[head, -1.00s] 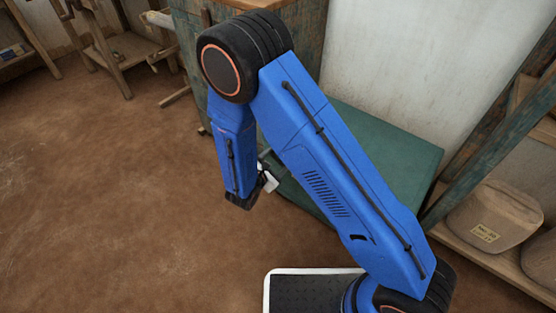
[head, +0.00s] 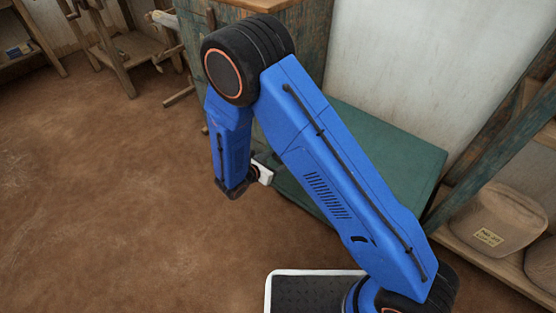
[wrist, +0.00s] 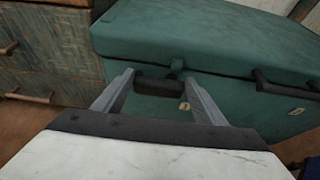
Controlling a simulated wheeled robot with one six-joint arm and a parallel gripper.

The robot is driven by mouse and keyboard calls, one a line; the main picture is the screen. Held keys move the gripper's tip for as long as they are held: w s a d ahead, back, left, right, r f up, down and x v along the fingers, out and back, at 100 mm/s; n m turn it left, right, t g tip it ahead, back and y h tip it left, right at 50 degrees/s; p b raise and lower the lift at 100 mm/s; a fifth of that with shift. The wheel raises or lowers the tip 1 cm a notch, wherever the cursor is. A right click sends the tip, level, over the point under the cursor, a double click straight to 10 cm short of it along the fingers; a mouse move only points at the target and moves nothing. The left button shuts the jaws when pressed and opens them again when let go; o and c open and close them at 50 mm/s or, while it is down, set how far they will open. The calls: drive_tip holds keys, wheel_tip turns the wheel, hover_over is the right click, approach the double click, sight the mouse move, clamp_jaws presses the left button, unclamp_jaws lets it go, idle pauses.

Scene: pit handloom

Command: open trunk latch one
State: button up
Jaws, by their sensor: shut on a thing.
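The trunk is a green chest with a lid; its front shows in the wrist view (wrist: 230,40), and its top shows behind my arm in the head view (head: 395,150). A dark bar-shaped trunk latch (wrist: 158,86) is at its front, just below the lid. My gripper (wrist: 160,80) has one finger at each end of this bar and is shut on it. In the head view my gripper (head: 262,172) is mostly hidden by my arm. A second dark bar (wrist: 285,86) sits farther right on the trunk front. Whether the held latch is lifted is hard to tell.
A weathered wooden drawer cabinet (wrist: 45,55) stands close left of the trunk. A shelf with sacks (head: 490,220) is on the right in the head view. A pale wall (head: 405,60) is behind the trunk. The earth floor (head: 100,200) on the left is open.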

drive_tip(key=o, duration=1.1)
drive_tip(key=shift+s, duration=0.1)
drive_tip(key=v, duration=1.7)
drive_tip(key=shift+a, duration=0.2)
